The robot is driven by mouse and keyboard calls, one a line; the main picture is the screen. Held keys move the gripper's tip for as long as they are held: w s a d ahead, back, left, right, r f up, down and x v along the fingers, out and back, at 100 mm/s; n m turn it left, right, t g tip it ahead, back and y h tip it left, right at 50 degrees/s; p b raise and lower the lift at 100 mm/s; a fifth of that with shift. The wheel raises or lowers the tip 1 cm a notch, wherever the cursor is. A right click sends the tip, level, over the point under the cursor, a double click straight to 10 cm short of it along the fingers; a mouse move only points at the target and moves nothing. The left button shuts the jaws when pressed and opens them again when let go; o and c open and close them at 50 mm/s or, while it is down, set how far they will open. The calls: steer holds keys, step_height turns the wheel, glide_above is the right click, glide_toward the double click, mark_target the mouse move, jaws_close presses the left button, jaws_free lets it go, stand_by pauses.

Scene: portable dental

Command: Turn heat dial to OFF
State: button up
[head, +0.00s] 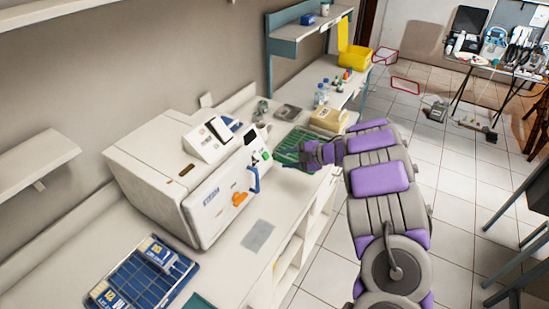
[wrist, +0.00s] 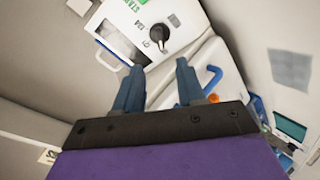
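The heat dial (wrist: 158,33) is a round dark knob on the white front panel of the machine, high in the wrist view. Printed labels reading about "START", "134" and "LO" stand beside it, tilted. A light mark shows at its lower edge, but I cannot tell which setting it marks. The white boxy machine (head: 185,175) stands on the counter in the head view. My gripper (head: 292,159) is to the right of its front. In the wrist view my gripper (wrist: 158,82) has its two blue-grey fingers apart with nothing between them, short of the dial.
A blue door handle (head: 253,180) and an orange knob (head: 239,198) stick out from the machine's front. A green rack (head: 292,150) lies on the counter behind my gripper. A blue tray (head: 135,285) is in front at left.

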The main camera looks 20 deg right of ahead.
steer(key=v, duration=0.5)
stand_by(0.4)
steer(key=w+d+r+m+t+h, duration=0.2)
steer(key=w+d+r+h, duration=0.15)
steer(key=r, duration=0.25)
steer(key=w+d+r+m+t+h, duration=0.1)
steer(key=w+d+r+m+h, duration=0.15)
steer(key=r+h, duration=0.25)
steer(key=s+r+m+g+h, duration=0.2)
steer(key=s+r+m+h, duration=0.5)
steer(key=r+m, duration=0.15)
steer(key=s+a+f+m+g+y, duration=0.2)
steer(key=s+a+f+g, duration=0.1)
steer(key=s+a, duration=0.7)
steer(key=s+a+f+m+g+y, duration=0.2)
steer(key=s+a+f+g, duration=0.2)
steer(key=s+a, duration=0.6)
steer(key=s+a+f+m+g+y, duration=0.2)
steer(key=s+a+g, duration=0.3)
steer(key=s+a, duration=0.6)
steer(key=s+f+y, duration=0.1)
steer(key=s, duration=0.8)
steer(key=shift+s+f+m, duration=0.2)
steer(key=shift+s+m, duration=0.1)
